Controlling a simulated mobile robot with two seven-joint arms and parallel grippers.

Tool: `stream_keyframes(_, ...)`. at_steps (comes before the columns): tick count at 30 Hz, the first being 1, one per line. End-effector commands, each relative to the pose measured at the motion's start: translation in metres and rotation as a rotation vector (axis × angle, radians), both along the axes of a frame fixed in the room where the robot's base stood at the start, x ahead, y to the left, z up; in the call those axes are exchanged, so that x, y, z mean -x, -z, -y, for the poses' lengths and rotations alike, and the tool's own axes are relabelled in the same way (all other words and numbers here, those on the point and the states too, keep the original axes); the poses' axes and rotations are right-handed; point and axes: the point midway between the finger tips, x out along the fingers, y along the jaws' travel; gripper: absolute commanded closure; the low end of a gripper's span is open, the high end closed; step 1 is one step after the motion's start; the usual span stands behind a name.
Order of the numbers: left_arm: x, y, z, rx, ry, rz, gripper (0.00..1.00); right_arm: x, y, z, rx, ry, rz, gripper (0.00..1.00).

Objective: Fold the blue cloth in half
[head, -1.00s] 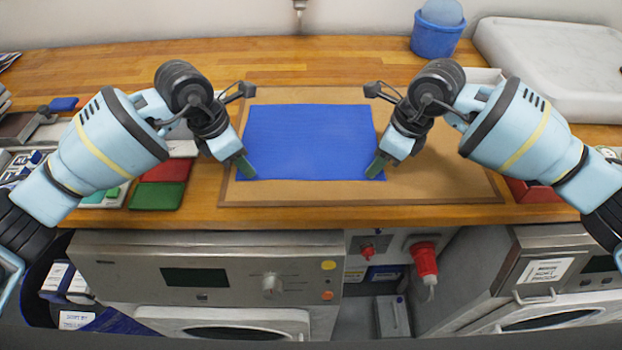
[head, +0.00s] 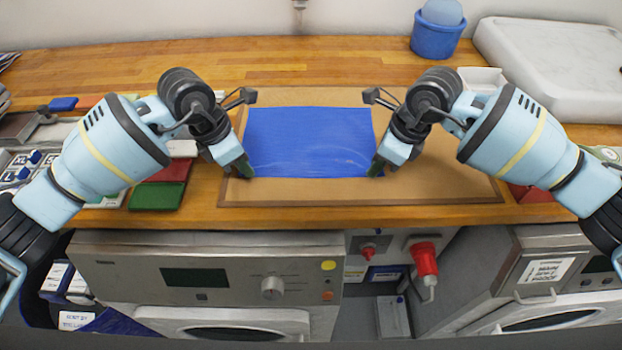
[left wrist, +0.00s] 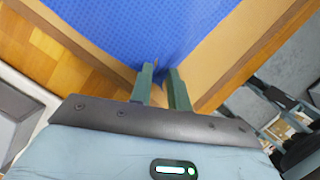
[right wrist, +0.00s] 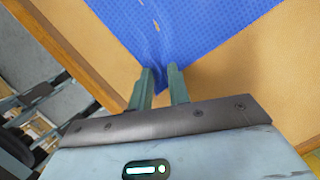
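The blue cloth (head: 310,135) lies as a single flat sheet on a brown board, with creases along its near edge. My left gripper (head: 245,170) is at its near left corner. In the left wrist view its green fingers (left wrist: 162,75) are close together with the puckered corner of the cloth (left wrist: 165,35) between them. My right gripper (head: 376,168) is at the near right corner. In the right wrist view its fingers (right wrist: 163,75) are close together on the other corner of the cloth (right wrist: 185,30), which is creased there. The fingertips partly hide both corners.
The brown board (head: 440,165) is bare to the right of the cloth. Red and green folded pieces (head: 157,195) lie left of the board. A blue tub (head: 437,38) and a white slab (head: 555,65) stand at the back right. The counter's front edge is close to the grippers.

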Motion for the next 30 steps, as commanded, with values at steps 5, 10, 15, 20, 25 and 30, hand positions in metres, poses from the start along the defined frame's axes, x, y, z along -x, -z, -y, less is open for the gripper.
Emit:
stream_keyframes(5, 0.001, 0.004, -0.001, -0.004, -0.001, -0.007, 0.95, 0.001, 0.004, 0.001, 0.004, 0.001, -0.007, 0.95)
stream_keyframes(10, 0.001, 0.004, -0.001, -0.005, -0.001, -0.008, 1.00, 0.001, 0.005, 0.001, 0.005, 0.001, -0.008, 1.00)
stream_keyframes(15, 0.001, 0.005, -0.001, -0.005, -0.001, -0.008, 1.00, 0.001, 0.005, 0.002, 0.006, 0.001, -0.009, 1.00)
stream_keyframes(20, 0.001, 0.005, -0.001, -0.005, -0.001, -0.009, 1.00, 0.002, 0.006, 0.002, 0.006, 0.001, -0.010, 1.00)
stream_keyframes(25, 0.001, 0.004, -0.002, -0.006, -0.001, -0.008, 1.00, 0.001, 0.005, 0.002, 0.007, 0.002, -0.009, 1.00)
stream_keyframes(30, 0.000, -0.008, -0.002, -0.006, -0.001, 0.006, 1.00, 0.000, -0.008, 0.002, 0.008, 0.002, 0.006, 1.00)
